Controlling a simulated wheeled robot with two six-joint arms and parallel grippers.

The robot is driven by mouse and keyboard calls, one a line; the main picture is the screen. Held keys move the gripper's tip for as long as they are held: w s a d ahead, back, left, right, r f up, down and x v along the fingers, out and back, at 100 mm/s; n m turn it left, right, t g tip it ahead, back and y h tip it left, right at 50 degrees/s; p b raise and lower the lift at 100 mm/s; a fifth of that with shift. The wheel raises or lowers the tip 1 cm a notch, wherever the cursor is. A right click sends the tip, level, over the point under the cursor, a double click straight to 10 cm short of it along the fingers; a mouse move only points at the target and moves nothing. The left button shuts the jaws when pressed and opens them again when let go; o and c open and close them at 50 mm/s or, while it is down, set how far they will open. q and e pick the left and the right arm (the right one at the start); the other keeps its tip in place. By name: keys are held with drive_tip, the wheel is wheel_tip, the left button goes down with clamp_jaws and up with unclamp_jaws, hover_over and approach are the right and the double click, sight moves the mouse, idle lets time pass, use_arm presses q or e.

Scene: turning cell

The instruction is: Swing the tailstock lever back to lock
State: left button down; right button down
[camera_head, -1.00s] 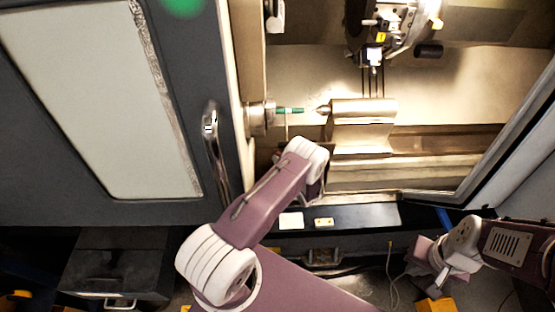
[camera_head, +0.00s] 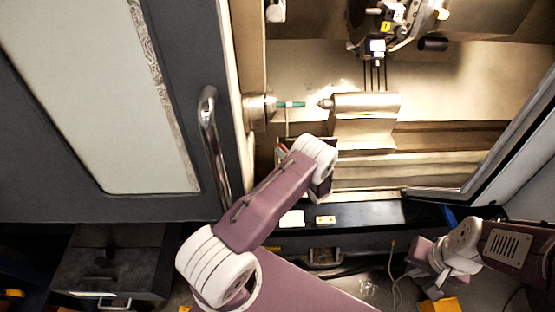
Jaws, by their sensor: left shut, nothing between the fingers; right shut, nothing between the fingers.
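My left gripper (camera_head: 284,149) is mostly hidden behind that wrist; only a small dark part shows, below the green part. My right gripper (camera_head: 433,292) hangs shut and empty outside the machine, at the lower right.
The sliding door (camera_head: 100,90) with its bar handle (camera_head: 209,130) stands left of the opening. A slanted frame (camera_head: 485,150) bounds the right side. The tool turret (camera_head: 400,20) is above the tailstock. A white block (camera_head: 292,218) and a yellowish block (camera_head: 325,220) lie on the front ledge.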

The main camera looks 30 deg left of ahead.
use_arm(q)
drive_tip(key=d+m+y+b, duration=0.1)
drive_tip(key=b, duration=0.1)
drive_tip(key=w+d+m+b, duration=0.1)
drive_tip(key=b, duration=0.1)
drive_tip(key=shift+w+r+y+b, duration=0.1)
drive_tip(key=shift+r+y+b, duration=0.1)
drive_tip(key=shift+y+b, duration=0.15)
drive_tip(key=shift+w+d+r+m+y+b, duration=0.55)
drive_tip(key=shift+d+m+b, duration=0.25)
drive_tip(key=shift+b, duration=0.5)
drive_tip(key=shift+r, duration=0.1)
